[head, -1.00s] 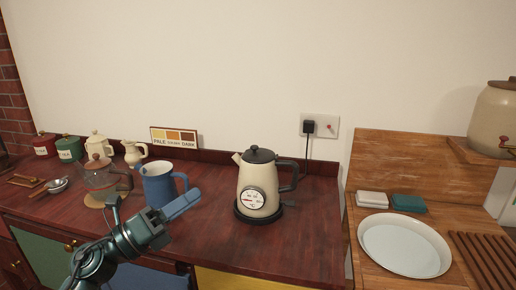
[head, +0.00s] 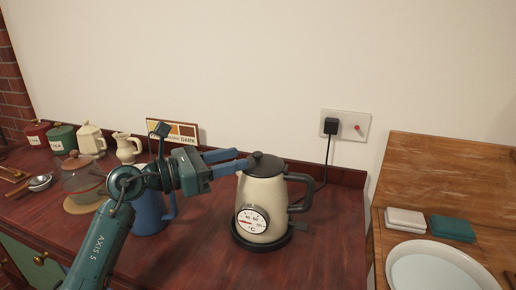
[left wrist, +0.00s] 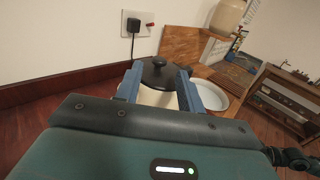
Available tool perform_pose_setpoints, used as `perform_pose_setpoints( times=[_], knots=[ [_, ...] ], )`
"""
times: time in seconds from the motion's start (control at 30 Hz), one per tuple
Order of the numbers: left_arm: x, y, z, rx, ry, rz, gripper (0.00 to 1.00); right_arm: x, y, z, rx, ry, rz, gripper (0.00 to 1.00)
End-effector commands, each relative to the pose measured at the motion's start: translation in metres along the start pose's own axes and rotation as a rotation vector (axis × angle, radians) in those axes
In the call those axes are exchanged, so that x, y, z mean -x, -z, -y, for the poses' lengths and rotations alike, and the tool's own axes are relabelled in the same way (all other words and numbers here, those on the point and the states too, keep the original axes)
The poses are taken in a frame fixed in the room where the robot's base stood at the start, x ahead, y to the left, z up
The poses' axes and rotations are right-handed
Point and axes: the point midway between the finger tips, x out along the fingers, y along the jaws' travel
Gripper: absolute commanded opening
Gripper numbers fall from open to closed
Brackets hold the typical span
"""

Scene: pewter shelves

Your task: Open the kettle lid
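The cream kettle (head: 262,200) stands upright on its dark base (head: 262,240) on the red-brown counter. It has a dial on its front and a dark handle on the right. Its dark lid (head: 264,166) with a round knob is on and closed. My left gripper (head: 240,160) is at the kettle's upper left, by the spout, at about lid height. In the left wrist view, the blue fingers (left wrist: 160,84) are spread apart, with the lid (left wrist: 158,74) and the cream body showing between and beyond them. I cannot tell whether a finger touches the kettle. My right gripper is not in view.
A blue jug (head: 148,214) stands behind my left arm, beside a glass pot (head: 80,178). Canisters and a small cream jug (head: 127,148) are at the back left. A wall socket with a plug (head: 331,126) is behind the kettle. A white plate (head: 430,268) lies at right.

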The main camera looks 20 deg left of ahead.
Motion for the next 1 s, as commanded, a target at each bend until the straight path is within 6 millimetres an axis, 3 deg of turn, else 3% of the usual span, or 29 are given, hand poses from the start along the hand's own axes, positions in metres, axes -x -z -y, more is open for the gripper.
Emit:
perform_pose_setpoints(
  times=[0.2, 0.4, 0.73, 1.0],
  knots=[
    [-0.042, -0.003, 0.001, 0.001, 0.002, 0.004, 0.39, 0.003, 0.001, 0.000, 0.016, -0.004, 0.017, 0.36],
    [-0.060, -0.001, 0.000, 0.002, 0.000, 0.002, 0.39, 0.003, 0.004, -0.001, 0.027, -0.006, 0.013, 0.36],
    [-0.064, 0.000, 0.001, 0.000, 0.000, 0.001, 0.39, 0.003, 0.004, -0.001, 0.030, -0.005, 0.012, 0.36],
    [-0.064, 0.000, 0.000, 0.001, 0.000, 0.001, 0.17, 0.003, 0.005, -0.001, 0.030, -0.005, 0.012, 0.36]
  ],
)
